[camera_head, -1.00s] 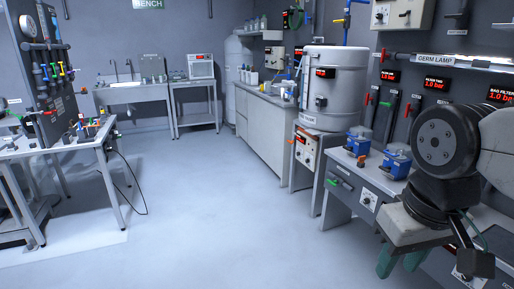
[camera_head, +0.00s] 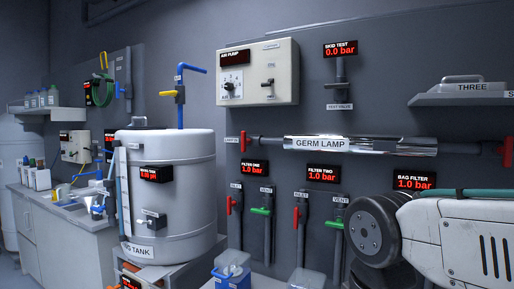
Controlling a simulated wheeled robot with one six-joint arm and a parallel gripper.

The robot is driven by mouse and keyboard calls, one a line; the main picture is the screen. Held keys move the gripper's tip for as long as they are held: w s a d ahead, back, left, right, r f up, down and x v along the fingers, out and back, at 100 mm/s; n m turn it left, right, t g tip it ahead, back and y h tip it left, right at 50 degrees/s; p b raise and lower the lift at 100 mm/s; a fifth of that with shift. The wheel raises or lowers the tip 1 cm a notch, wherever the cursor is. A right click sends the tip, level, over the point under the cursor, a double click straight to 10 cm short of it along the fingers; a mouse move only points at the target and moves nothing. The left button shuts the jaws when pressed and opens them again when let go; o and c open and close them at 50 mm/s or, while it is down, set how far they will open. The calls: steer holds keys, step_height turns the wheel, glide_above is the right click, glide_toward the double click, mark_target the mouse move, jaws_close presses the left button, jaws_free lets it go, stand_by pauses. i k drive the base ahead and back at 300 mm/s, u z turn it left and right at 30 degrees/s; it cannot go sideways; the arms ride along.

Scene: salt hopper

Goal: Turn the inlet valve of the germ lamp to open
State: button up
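The germ lamp (camera_head: 320,144) is a shiny horizontal tube on the grey back wall, with a "GERM LAMP" label. A red valve handle (camera_head: 243,141) stands upright on the pipe at its left end, beside a small label too small to read. Another red valve handle (camera_head: 507,150) is at the right end of the line, near the picture's edge. I cannot tell from the labels which one is the inlet. My gripper is out of view; only part of my arm shows at the lower right, in front of the wall and well below the lamp.
Below the lamp are the filter one display (camera_head: 254,168), filter two display (camera_head: 323,172) and bag filter display (camera_head: 414,181), with red and green handles on pipes. A white tank (camera_head: 170,190) stands left. An air pump box (camera_head: 258,72) hangs above. My arm blocks the lower right.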

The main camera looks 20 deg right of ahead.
mark_target(244, 140)
steer(key=z, duration=0.05)
steer(key=i, duration=0.3)
steer(key=u, duration=0.45)
steer(key=k, duration=0.6)
steer(key=u, duration=0.5)
steer(key=i, duration=1.15)
steer(key=z, duration=0.8)
